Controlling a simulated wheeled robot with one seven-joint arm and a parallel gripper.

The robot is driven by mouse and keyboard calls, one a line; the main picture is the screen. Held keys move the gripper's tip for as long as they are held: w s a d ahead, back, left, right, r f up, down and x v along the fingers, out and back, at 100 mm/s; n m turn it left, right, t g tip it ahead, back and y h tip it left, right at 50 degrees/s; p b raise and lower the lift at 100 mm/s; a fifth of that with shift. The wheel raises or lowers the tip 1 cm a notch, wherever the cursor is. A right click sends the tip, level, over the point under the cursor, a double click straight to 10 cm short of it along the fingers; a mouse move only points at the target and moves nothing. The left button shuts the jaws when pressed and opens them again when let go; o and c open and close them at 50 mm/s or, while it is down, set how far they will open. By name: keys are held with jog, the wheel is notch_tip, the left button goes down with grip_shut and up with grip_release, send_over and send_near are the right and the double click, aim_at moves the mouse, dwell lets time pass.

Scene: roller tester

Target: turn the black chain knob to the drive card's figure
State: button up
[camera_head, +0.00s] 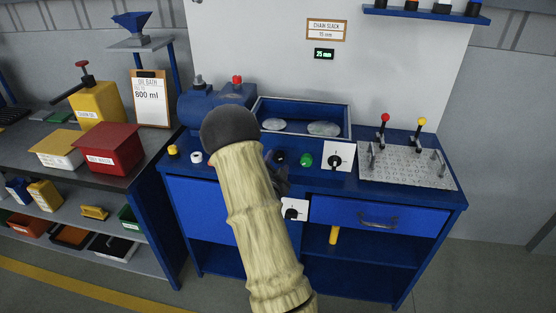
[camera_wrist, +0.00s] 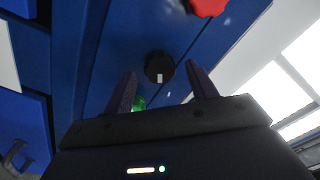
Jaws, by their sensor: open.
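A black knob (camera_wrist: 159,66) with a pale pointer mark shows in the wrist view, just beyond and between my fingertips on the blue panel. My gripper (camera_wrist: 160,76) is open, one finger on each side in the picture; contact is not visible. In the head view a dark knob (camera_head: 279,158), likely the same one, sits left of the green button (camera_head: 305,160). My gripper (camera_head: 281,181) shows there only partly, behind my arm. The card (camera_head: 326,29) on the wall reads "CHAIN SLACK 15 mm". The display (camera_head: 324,54) below it reads 25 mm.
A green button (camera_wrist: 138,103) is close to my left finger. A red knob (camera_wrist: 208,6) is at the top. Dial plates (camera_head: 345,150) and (camera_head: 299,204) sit on the bench near my gripper. A metal plate with levers (camera_head: 408,166) is at the right.

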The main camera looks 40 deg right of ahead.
jog(key=shift+x, duration=0.8)
jog(key=c, duration=1)
